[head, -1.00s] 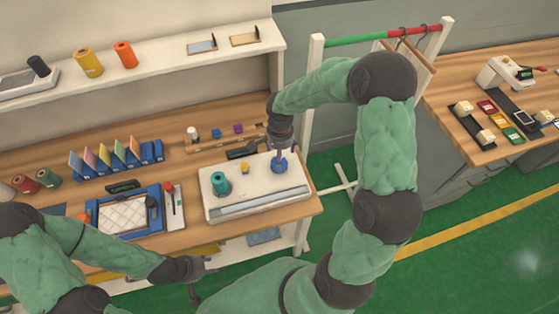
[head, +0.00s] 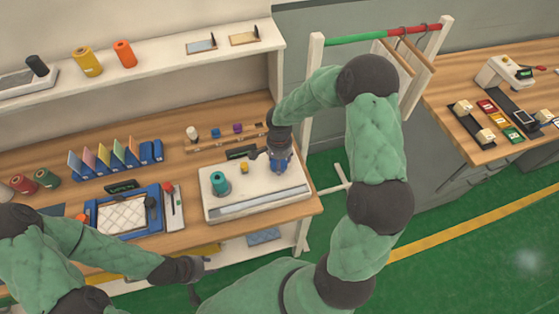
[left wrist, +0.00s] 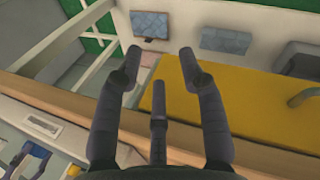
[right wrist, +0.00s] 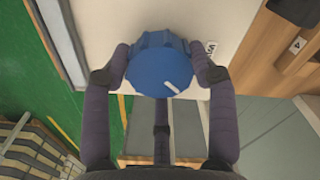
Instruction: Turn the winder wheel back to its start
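The blue winder wheel (right wrist: 160,62) is a ridged knob with a white mark on its top, pointing to the lower right in the right wrist view. It stands on the white machine plate (head: 208,196), at its right end. My right gripper (head: 281,168) is down over the wheel, with one finger on each side of it. The fingertips lie close against its sides; I cannot tell whether they press on it. In the head view the gripper mostly covers the wheel. My left gripper (left wrist: 159,70) is open and empty in front of the bench edge.
A teal spool (head: 219,183) and a small yellow knob (head: 244,168) stand on the same plate, left of the wheel. A blue-framed quilted panel (head: 124,215) lies further left. A rack (head: 315,90) with hangers stands behind my right arm.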

